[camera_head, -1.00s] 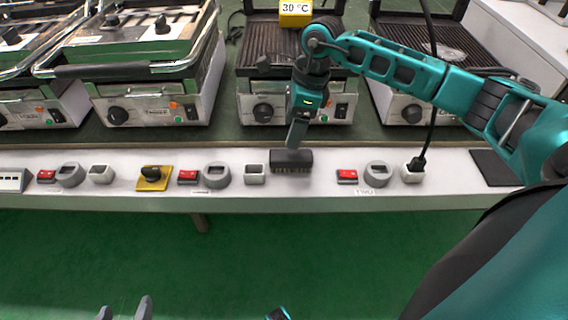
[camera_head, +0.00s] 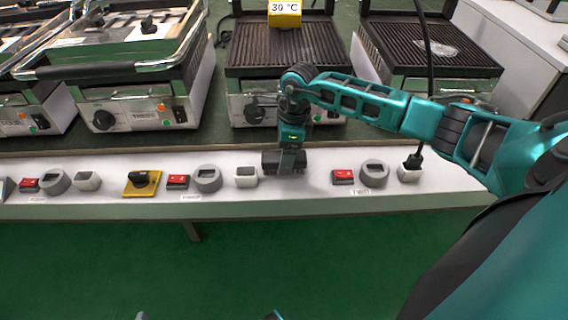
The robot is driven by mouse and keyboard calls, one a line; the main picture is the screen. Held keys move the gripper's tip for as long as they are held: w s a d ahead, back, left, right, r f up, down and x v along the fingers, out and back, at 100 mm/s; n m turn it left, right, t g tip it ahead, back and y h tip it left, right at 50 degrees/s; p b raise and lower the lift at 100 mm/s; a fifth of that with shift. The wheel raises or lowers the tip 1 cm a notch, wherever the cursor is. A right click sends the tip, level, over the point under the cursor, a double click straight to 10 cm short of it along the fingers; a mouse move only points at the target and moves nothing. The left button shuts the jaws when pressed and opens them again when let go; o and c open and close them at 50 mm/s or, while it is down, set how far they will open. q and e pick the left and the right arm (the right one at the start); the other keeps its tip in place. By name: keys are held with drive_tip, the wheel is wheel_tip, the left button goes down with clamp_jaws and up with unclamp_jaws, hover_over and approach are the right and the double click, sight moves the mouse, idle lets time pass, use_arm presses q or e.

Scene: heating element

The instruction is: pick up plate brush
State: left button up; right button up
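The plate brush (camera_head: 270,165) is a dark block with bristles on the white ledge (camera_head: 330,207), right of a small white square socket. My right gripper (camera_head: 287,165) points down at the brush, and its visible finger overlaps the brush's front face. The far finger is hidden, so I cannot tell whether the gripper is open or closed on the brush. The brush appears to rest on the ledge. Only a small grey tip of my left gripper (camera_head: 141,316) shows at the bottom edge.
Red switches (camera_head: 343,176), grey round sockets (camera_head: 374,174) and a yellow-based knob (camera_head: 141,183) line the ledge on both sides of the brush. Contact grills (camera_head: 285,47) stand behind. A black cable (camera_head: 426,60) hangs to a plug at the right. Green floor lies in front.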

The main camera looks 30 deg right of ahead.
drive_tip(key=shift+a+f, duration=0.1)
drive_tip(key=shift+f, duration=0.75)
drive_tip(key=c, duration=0.3)
drive_tip(key=shift+r, duration=0.1)
drive_tip(key=c, duration=0.9)
drive_tip(key=shift+r, duration=0.1)
wheel_tip(320, 180, up, 20)
drive_tip(key=p, duration=0.4)
